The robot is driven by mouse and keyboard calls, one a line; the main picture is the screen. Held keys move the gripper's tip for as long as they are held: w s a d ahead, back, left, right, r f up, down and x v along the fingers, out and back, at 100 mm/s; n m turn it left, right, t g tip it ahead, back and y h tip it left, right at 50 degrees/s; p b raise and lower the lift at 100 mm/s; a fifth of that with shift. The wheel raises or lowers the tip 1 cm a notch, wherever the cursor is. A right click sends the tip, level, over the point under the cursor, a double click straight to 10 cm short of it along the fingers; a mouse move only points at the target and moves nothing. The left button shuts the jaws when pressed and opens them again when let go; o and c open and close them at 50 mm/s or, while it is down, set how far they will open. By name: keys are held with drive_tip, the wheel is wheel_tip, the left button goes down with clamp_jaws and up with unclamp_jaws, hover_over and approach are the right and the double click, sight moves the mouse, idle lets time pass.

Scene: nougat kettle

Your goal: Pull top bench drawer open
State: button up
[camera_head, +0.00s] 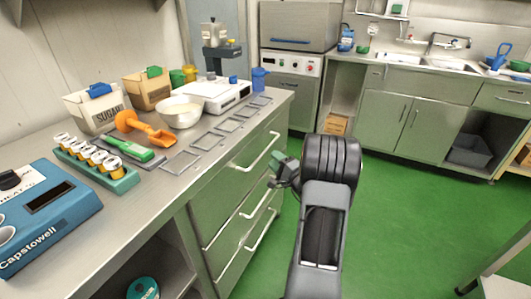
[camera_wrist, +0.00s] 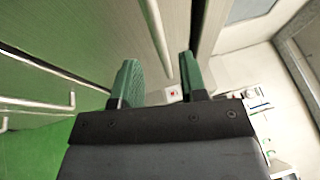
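The bench (camera_head: 190,160) on the left has a stack of grey-green drawers with long bar handles. The top drawer (camera_head: 232,172) looks closed, with its handle (camera_head: 262,151) across the front. My gripper (camera_head: 281,171) is beside the far end of that handle, just off the drawer front. In the wrist view, my gripper (camera_wrist: 159,60) has its two green fingers apart. A pale handle bar (camera_wrist: 155,30) runs through the gap between them in the picture. I cannot tell whether the bar is at fingertip depth or touched. Nothing is gripped.
Lower drawer handles (camera_head: 258,200) stick out below. The bench top holds a scale (camera_head: 212,96), a white bowl (camera_head: 181,111), an orange scoop (camera_head: 150,130) and a jar rack (camera_head: 97,172). Green floor (camera_head: 395,215) is clear to the right, before the sink cabinets (camera_head: 412,118).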

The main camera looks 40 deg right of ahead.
sight(265, 151)
drive_tip(key=shift+x, duration=2.9)
clamp_jaws()
